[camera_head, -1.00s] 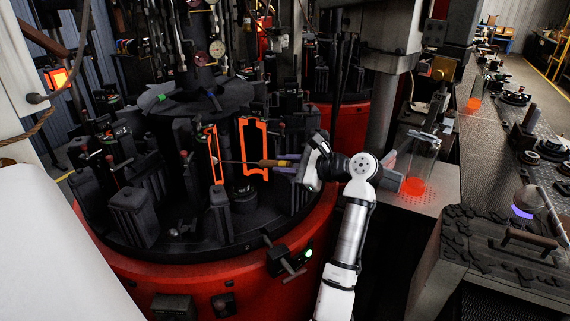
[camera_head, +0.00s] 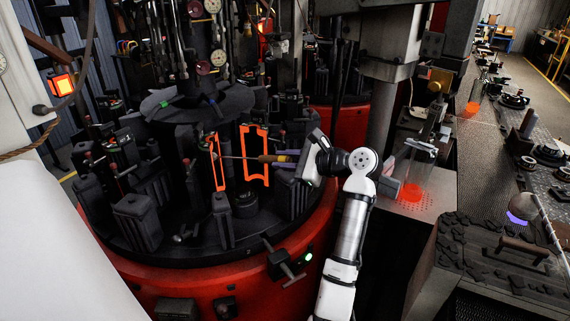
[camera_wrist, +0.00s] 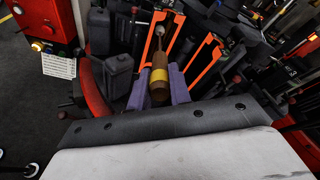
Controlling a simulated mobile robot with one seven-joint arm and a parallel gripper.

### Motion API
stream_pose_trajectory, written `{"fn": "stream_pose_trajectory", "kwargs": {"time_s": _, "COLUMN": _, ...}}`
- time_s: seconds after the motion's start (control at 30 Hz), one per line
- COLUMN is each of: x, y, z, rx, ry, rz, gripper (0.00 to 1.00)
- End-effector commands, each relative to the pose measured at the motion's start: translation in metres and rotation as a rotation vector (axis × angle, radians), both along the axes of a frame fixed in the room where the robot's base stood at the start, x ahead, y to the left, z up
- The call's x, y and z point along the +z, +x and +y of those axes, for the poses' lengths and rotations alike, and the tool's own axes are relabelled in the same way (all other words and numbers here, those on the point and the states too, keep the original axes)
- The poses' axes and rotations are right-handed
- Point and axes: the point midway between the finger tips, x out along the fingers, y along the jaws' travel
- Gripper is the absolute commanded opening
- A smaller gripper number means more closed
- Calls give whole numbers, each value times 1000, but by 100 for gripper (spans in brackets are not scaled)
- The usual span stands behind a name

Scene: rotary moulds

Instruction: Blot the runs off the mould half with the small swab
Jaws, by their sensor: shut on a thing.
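My gripper (camera_head: 290,160) is shut on the swab (camera_head: 270,158), seen from the side in the head view. In the wrist view, the purple fingers of my gripper (camera_wrist: 161,90) hold the swab (camera_wrist: 159,77) by its brown handle with a yellow band. Its thin rod ends in a small pale tip. Two upright mould halves with glowing orange edges stand on the round table, a left one (camera_head: 221,178) and a right one (camera_head: 246,170). The tip is at the left one; I cannot tell whether it touches. No runs can be made out.
Dark blocks (camera_head: 138,220) and posts crowd the round table with its red base (camera_head: 235,280). A clear vessel with orange-red contents (camera_head: 412,191) stands on a perforated shelf right of my arm. A dark slatted bench (camera_head: 495,245) is at lower right.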

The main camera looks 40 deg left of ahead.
Motion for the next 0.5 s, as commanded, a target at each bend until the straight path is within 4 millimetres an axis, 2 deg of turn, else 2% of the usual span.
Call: {"fn": "stream_pose_trajectory", "kwargs": {"time_s": 0.5, "x": -18, "y": 0, "z": -1, "rx": 3, "ry": 0, "rz": 1, "gripper": 0}}
